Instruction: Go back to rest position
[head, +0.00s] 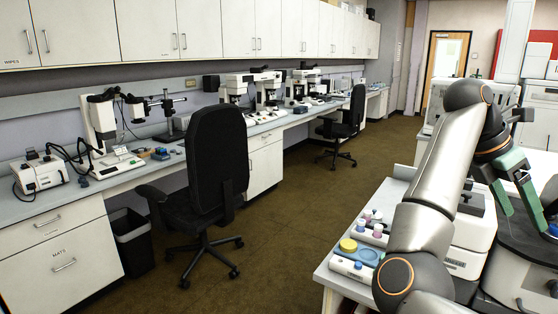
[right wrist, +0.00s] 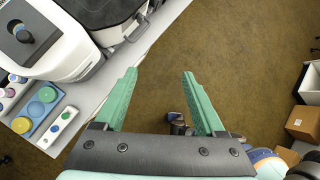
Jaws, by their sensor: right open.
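My right gripper (head: 530,215) hangs at the right side of the head view, its green fingers apart and pointing down in front of the microscope bench. In the right wrist view the gripper (right wrist: 160,74) is open, with nothing between its fingers and brown carpet behind them. Part of the right arm covers the bench behind it in the head view. My left gripper is in neither view.
A white bench (head: 336,280) at right carries a tray with a yellow-lidded jar (head: 348,245) and small vials. The wrist view shows its edge left of the fingers and cardboard boxes (right wrist: 302,122) at right. A black chair (head: 217,155) stands at left; the carpet aisle (head: 290,215) is clear.

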